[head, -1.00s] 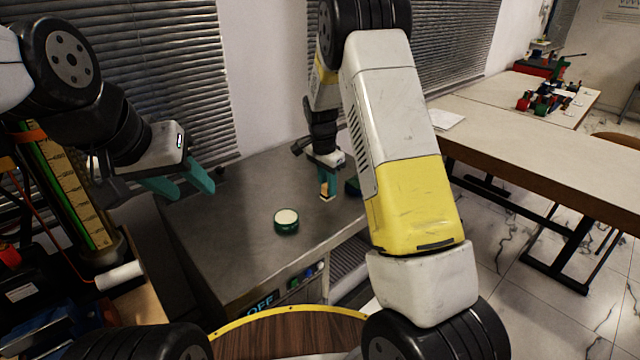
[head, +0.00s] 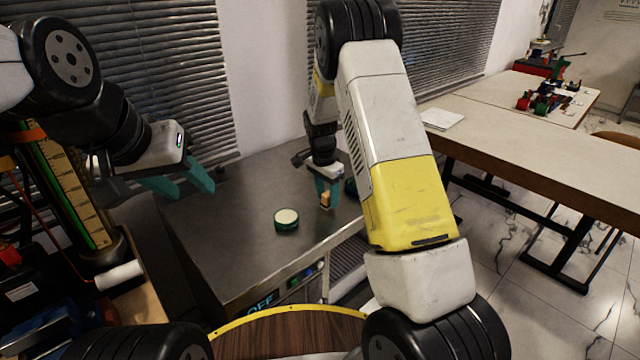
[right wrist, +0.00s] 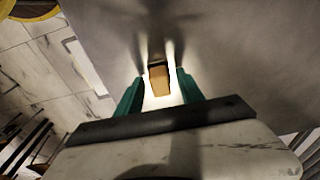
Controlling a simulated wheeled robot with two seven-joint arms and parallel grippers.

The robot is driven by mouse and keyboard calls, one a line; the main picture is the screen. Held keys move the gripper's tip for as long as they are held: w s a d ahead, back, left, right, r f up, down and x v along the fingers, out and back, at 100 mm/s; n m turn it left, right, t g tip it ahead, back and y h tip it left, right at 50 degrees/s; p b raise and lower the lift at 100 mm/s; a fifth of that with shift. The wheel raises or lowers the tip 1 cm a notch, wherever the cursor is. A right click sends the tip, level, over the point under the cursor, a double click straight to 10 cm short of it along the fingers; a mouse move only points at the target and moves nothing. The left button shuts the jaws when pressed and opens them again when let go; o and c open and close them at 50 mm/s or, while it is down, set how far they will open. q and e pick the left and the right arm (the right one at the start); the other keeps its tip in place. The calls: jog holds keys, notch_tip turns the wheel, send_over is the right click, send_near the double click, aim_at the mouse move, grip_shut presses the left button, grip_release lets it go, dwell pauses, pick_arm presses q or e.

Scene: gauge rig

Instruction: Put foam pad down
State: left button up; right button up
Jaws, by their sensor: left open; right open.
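The foam pad (right wrist: 158,80) is a small orange-tan block. In the right wrist view it sits between the two teal fingers of my right gripper (right wrist: 157,86), with a bright gap on each side. In the head view the foam pad (head: 326,200) shows at the fingertips of my right gripper (head: 325,195), low at the grey table (head: 245,185); it appears to rest on the top. The right fingers are open around it. My left gripper (head: 182,187) is open and empty, above the table's left side.
A round green container with a cream top (head: 286,219) stands left of the right gripper. A dark green thing (head: 351,187) is partly hidden behind my right arm. A tall gauge column (head: 68,190) stands at left. The table's middle and back left are clear.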

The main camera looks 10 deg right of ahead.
aim_at(324, 196)
jog(key=shift+r, duration=0.1)
notch_tip(324, 196, up, 12)
jog(key=a, duration=0.1)
jog(key=s+d+r+n+t+y, duration=0.25)
jog(key=s+r+n, duration=0.25)
jog(key=s+r, duration=0.85)
jog(key=s+r+n+t, duration=0.2)
jog(key=s+n, duration=0.4)
jog(key=s, duration=1.2)
jog(key=shift+s+a+r+n+t+y, duration=0.2)
jog(key=shift+n+t+y, duration=0.2)
jog(key=shift+t+y, duration=0.05)
